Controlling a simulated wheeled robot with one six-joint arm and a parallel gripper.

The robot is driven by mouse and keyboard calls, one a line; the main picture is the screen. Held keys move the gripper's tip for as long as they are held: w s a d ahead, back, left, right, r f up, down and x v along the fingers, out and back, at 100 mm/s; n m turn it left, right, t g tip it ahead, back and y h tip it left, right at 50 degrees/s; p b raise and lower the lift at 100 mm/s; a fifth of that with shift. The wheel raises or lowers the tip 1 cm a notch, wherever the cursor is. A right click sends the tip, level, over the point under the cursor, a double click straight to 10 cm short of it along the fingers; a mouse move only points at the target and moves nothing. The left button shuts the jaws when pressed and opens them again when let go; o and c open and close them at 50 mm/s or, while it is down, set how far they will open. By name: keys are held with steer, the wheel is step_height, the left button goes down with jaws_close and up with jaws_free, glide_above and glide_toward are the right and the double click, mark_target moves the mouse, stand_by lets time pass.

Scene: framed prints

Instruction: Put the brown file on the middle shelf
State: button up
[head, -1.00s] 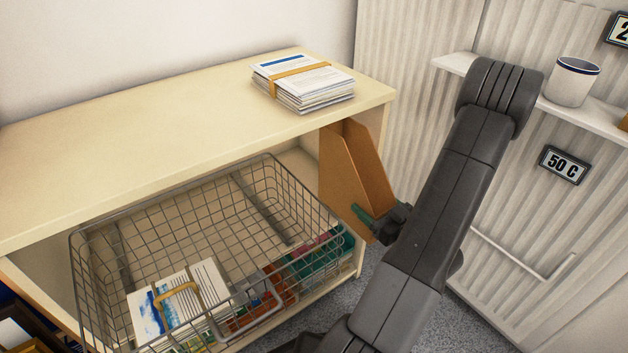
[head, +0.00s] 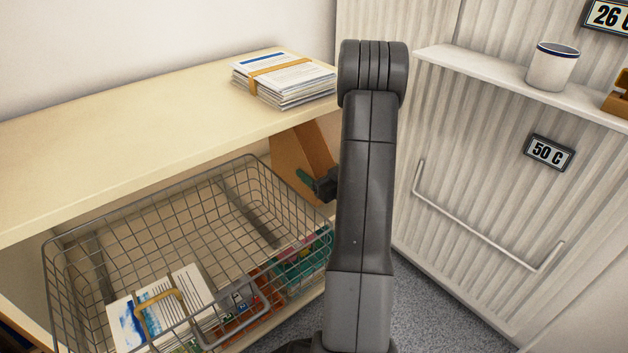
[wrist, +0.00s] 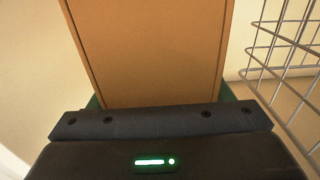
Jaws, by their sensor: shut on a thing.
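The brown file (head: 297,152) is an upright box with a slanted side, under the right end of the wooden top in the head view. It fills the middle of the wrist view (wrist: 150,50), directly ahead of my gripper. My gripper (head: 308,182) is shut on the brown file; its green fingertips show at the file's lower part, and my arm hides the file's right side. The shelf unit (head: 120,140) has a pale wooden top. Its inside is largely hidden by the wire basket and my arm, so I cannot tell whether the file touches a shelf board.
A wire basket (head: 240,222) with booklets and coloured items juts out at the front, left of the file. A strapped paper stack (head: 284,82) lies on the top. A white mug (head: 552,66) stands on a wall ledge (head: 480,70) at right. Grey floor (head: 440,300) is open at lower right.

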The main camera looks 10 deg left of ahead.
steer(key=shift+w+a, duration=0.15)
steer(key=shift+a, duration=0.1)
steer(key=shift+w+a+f+b, duration=0.15)
steer(key=shift+f+b, duration=0.4)
steer(key=shift+f, duration=0.3)
steer(key=shift+w+a+f+b, duration=0.1)
steer(key=shift+f+b, duration=0.4)
steer(key=shift+f, duration=0.3)
steer(key=shift+f, duration=0.15)
steer(key=o, duration=1.1)
steer(key=p+v, duration=0.3)
steer(key=v, duration=0.9)
